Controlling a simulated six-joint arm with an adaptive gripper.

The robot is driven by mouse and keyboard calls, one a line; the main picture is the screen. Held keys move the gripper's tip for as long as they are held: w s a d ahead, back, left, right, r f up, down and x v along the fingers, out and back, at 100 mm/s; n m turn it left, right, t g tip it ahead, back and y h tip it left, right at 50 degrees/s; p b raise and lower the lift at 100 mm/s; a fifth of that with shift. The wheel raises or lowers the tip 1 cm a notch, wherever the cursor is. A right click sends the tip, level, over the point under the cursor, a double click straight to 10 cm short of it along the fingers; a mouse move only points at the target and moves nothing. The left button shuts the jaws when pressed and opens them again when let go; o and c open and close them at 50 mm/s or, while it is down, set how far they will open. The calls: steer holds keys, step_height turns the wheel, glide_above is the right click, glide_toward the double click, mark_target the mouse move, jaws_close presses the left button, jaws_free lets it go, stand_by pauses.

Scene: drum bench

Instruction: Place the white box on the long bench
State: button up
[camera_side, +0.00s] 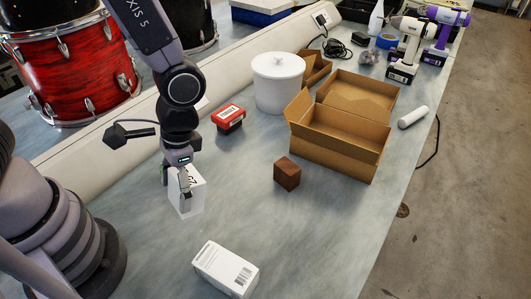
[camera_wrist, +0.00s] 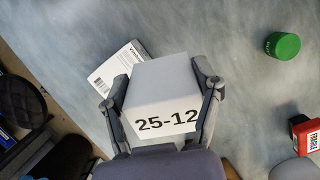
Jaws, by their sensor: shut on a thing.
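A white box (camera_side: 196,192) stands upright between the fingers of my gripper (camera_side: 184,190), at the left of the long bench (camera_side: 235,185). My gripper is shut on this box, one finger on each side. The wrist view shows its face printed "25-12" (camera_wrist: 165,122) toward the camera. Whether its base touches the bench or hangs just above it, I cannot tell. A second white box (camera_side: 225,270), with a barcode, lies flat on the bench near the front, apart from my gripper. It also shows behind the held box in the wrist view (camera_wrist: 108,70).
A brown block (camera_side: 287,174) and an open cardboard box (camera_side: 335,150) stand to the right. A red box (camera_side: 228,117) and a white lidded pot (camera_side: 278,85) are behind. A green cylinder (camera_wrist: 282,45) shows in the wrist view. The bench between the white boxes is clear.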

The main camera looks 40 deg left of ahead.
mark_target(202, 182)
steer(key=d+n, duration=0.1)
steer(key=w+d+r+n+t, duration=0.1)
steer(key=w+d+r+n, duration=0.1)
steer(key=d, duration=0.1)
steer(key=shift+w+d+r+t+h, duration=0.1)
steer(key=shift+w+r+t+h, duration=0.1)
steer(key=shift+w+t+h, duration=0.15)
steer(key=shift+t, duration=0.55)
steer(key=w+d+f, duration=0.3)
steer(key=f, duration=0.1)
steer(key=w+d+f, duration=0.3)
steer(key=f, duration=0.2)
steer(key=w+d+f, duration=0.3)
steer(key=f, duration=0.2)
steer(key=shift+w, duration=0.2)
steer(key=shift+w+d+f, duration=0.25)
steer(key=shift+d+f, duration=0.05)
steer(key=shift+f, duration=1.7)
